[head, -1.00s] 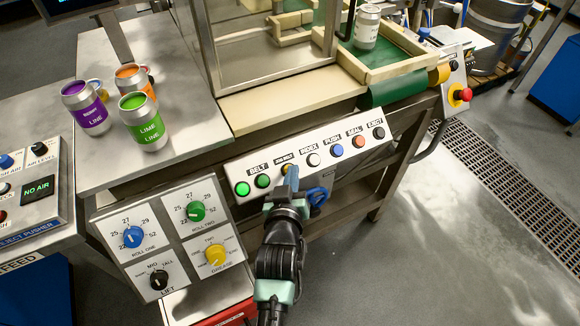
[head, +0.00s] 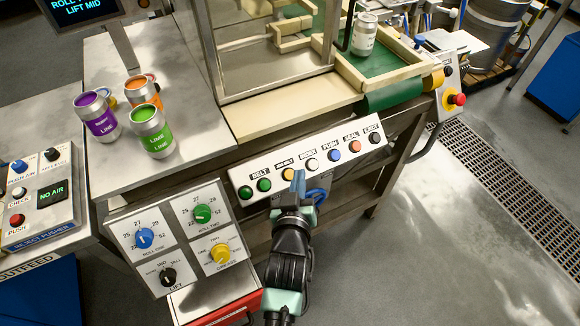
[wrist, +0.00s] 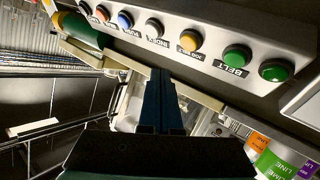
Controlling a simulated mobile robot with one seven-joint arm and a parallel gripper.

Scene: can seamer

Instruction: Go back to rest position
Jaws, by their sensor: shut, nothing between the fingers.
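My gripper (head: 297,183) is shut and empty. In the head view it hangs in front of the sloped button panel (head: 228,178), just below the yellow and white buttons. In the wrist view its closed blue fingers (wrist: 160,98) point toward the row of buttons and stand apart from them. The panel carries two green buttons, a yellow (wrist: 190,40), a white (head: 312,164), a blue, a red and a black one. The fingers and my arm hide part of the panel's lower edge in the head view.
The roll, lift and grease knob panel (head: 184,238) is left of my arm. Purple (head: 98,118), orange (head: 141,91) and green (head: 152,132) cans stand on the steel table. A white can (head: 364,36) stands on the green belt. Open floor lies at right.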

